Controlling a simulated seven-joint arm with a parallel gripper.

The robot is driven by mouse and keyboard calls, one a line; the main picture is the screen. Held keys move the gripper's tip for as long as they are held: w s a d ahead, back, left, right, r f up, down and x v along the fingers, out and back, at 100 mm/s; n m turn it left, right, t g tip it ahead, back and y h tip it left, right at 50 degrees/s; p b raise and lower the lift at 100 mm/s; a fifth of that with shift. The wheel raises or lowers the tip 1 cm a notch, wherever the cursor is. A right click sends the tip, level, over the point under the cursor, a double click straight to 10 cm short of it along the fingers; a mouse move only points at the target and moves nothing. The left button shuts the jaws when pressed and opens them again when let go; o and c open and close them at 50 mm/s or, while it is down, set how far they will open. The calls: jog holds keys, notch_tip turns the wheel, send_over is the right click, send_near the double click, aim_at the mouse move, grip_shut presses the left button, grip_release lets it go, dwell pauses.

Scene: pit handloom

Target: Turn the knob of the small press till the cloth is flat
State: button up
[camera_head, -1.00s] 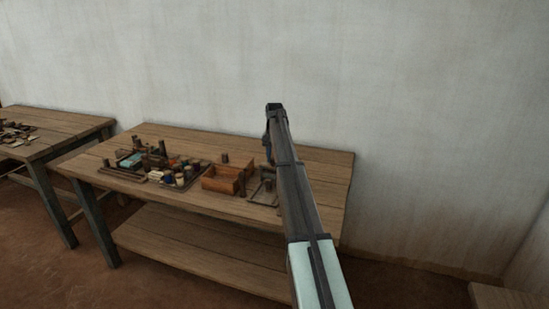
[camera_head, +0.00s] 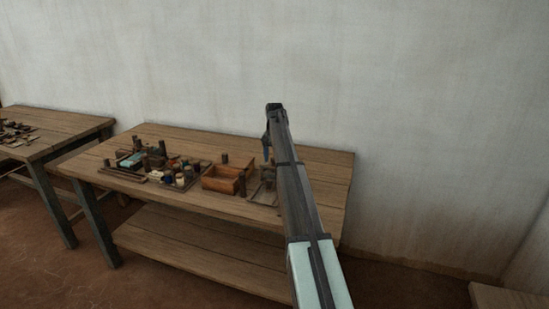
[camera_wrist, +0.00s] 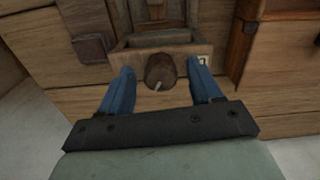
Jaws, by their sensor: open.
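A round brown knob (camera_wrist: 160,71) with a pale mark shows in the wrist view, at the front of a small wooden frame that looks like the press (camera_wrist: 150,40). My gripper (camera_wrist: 162,76) is open, with one blue finger to the left of the knob and one to the right. Gaps show between the fingers and the knob; its height above the knob I cannot tell. In the head view my gripper (camera_head: 266,147) is seen edge-on above the table, and my arm hides part of the press area. I cannot make out the cloth.
The wooden table (camera_head: 215,208) stands against a plain wall. An orange-brown open box (camera_head: 222,179) and a tray (camera_head: 158,183) of small spools and blocks lie left of my arm. The table's right end looks clear. A second table (camera_head: 60,125) stands at far left.

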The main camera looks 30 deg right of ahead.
notch_tip(320, 180, up, 14)
dwell(0.7)
jog(key=shift+f, duration=0.1)
